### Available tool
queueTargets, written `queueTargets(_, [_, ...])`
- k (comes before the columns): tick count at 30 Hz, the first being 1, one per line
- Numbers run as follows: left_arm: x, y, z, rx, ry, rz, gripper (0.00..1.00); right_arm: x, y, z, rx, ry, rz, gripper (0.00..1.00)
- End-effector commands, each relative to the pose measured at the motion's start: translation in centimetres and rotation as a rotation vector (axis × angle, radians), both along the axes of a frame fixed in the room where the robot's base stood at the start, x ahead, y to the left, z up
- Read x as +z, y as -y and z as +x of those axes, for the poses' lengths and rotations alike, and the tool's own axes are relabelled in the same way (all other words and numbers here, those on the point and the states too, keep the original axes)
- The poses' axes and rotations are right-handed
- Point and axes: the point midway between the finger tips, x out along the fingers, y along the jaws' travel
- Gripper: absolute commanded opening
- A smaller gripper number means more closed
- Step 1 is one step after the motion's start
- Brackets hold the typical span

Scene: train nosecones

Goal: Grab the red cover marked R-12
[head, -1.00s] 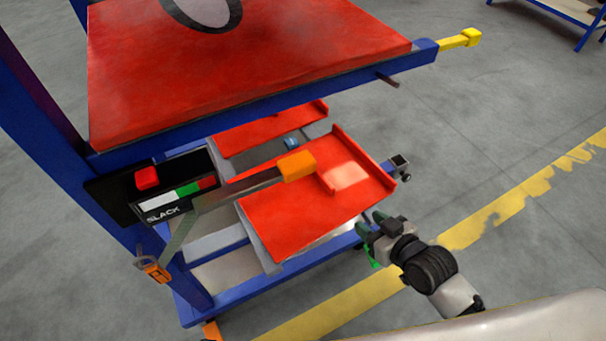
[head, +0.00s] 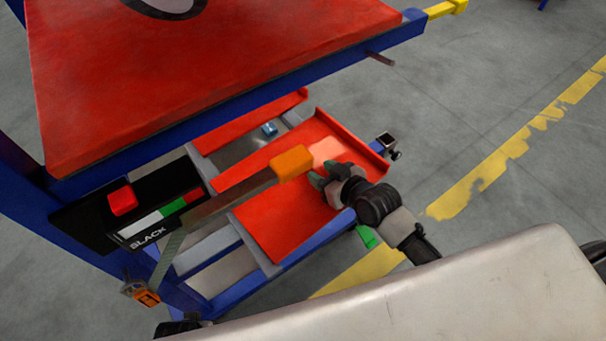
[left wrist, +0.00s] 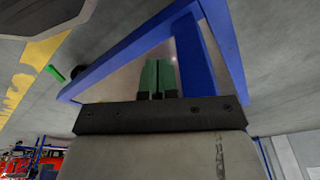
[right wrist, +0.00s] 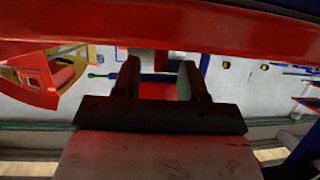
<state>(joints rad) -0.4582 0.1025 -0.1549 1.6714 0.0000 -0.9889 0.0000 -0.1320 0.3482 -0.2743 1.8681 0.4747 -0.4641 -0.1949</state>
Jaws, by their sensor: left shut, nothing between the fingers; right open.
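No R-12 mark is readable on any red piece. A large red panel (head: 230,70) with a dark oval ring lies on top of the blue rack. Below it, a red tray-like panel (head: 270,218) with a raised far edge sits on the lower level. Another red panel (head: 240,125) lies behind it, partly hidden. My right gripper (head: 327,181) is open at the nearer lower panel's right side; contact cannot be told. Its spread fingers also show in the right wrist view (right wrist: 160,82), below a red band. My left gripper (left wrist: 158,78) is shut and empty near blue bars.
A black box (head: 130,215) with a red button and an orange-ended lever (head: 292,163) juts over the lower panel. A yellow-ended bar (head: 446,8) and dark peg stick out right of the rack. Grey floor with a worn yellow line (head: 480,180) is open at right.

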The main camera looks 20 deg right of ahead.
Motion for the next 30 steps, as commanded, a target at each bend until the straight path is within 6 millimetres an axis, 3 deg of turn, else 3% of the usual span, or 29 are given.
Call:
queueTargets(6, [1.9,0.1,0.7,0.002,0.013,-0.001,0.0,-1.1,-1.0,2.4,-0.001,-0.001,0.0,0.43])
queueTargets(14, [2.3,0.1,0.8,0.002,0.012,-0.001,0.0,-1.1,-1.1,2.5,-0.001,-0.001,-0.001,0.43])
queueTargets(22, [2.2,0.1,0.8,0.002,0.012,-0.001,0.0,-1.1,-1.0,2.5,-0.001,-0.001,-0.001,0.01])
queueTargets(30, [2.3,0.1,0.8,0.002,0.012,-0.001,0.0,-0.8,-1.0,2.6,-0.002,0.006,0.002,0.0])
